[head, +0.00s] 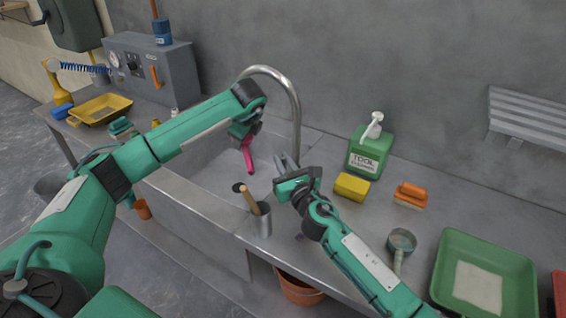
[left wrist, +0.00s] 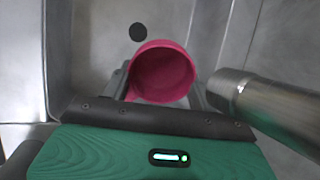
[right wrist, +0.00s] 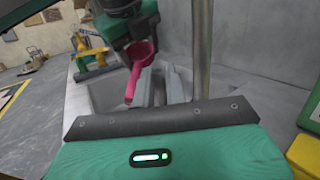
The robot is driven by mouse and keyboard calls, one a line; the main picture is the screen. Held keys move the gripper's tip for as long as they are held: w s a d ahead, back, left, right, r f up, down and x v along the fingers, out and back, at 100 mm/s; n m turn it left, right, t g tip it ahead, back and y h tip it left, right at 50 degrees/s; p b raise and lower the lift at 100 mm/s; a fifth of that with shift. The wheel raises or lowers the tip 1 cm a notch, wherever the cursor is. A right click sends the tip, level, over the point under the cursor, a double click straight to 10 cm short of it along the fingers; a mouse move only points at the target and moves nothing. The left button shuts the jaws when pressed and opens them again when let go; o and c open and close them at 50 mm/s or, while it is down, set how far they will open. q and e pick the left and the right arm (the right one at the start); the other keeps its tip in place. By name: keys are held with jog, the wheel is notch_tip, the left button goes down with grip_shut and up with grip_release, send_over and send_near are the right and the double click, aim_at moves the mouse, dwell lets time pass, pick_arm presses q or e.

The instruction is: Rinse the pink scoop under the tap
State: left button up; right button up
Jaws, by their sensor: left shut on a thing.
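My left gripper (head: 244,134) is shut on the pink scoop (head: 248,158) and holds it above the sink basin (head: 205,165). In the left wrist view the scoop's round pink cup (left wrist: 162,72) shows between the fingers, open side toward the camera. The metal tap (head: 294,100) arches over the basin; its spout end is hidden behind my left wrist in the head view. In the left wrist view the spout (left wrist: 270,105) lies right of the cup, apart from it in the picture. No water is visible.
A metal cup (head: 265,222) with a wooden-handled tool stands at the counter's front edge by my right gripper.

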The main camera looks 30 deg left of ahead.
jog(key=shift+o, duration=1)
jog(key=shift+d, duration=0.1)
jog(key=shift+d, duration=0.1)
jog(key=v, duration=1.1)
jog(key=shift+s+d, duration=0.25)
jog(key=shift+d, duration=0.05)
pick_arm(q)
jog(key=shift+s+d, duration=0.1)
pick_arm(e)
jog(key=shift+f, duration=0.1)
pick_arm(q)
jog(key=s+d, duration=0.5)
jog(key=shift+d+b, duration=0.4)
pick_arm(e)
jog(key=shift+f, duration=0.35)
pick_arm(q)
jog(key=shift+s+r, duration=0.1)
jog(key=s+d+r+p, duration=0.1)
jog(key=s+d+r, duration=0.2)
jog(key=r, duration=0.1)
jog(key=shift+s+d, duration=0.2)
jog(key=shift+d, duration=0.2)
pick_arm(e)
jog(key=shift+r, duration=0.55)
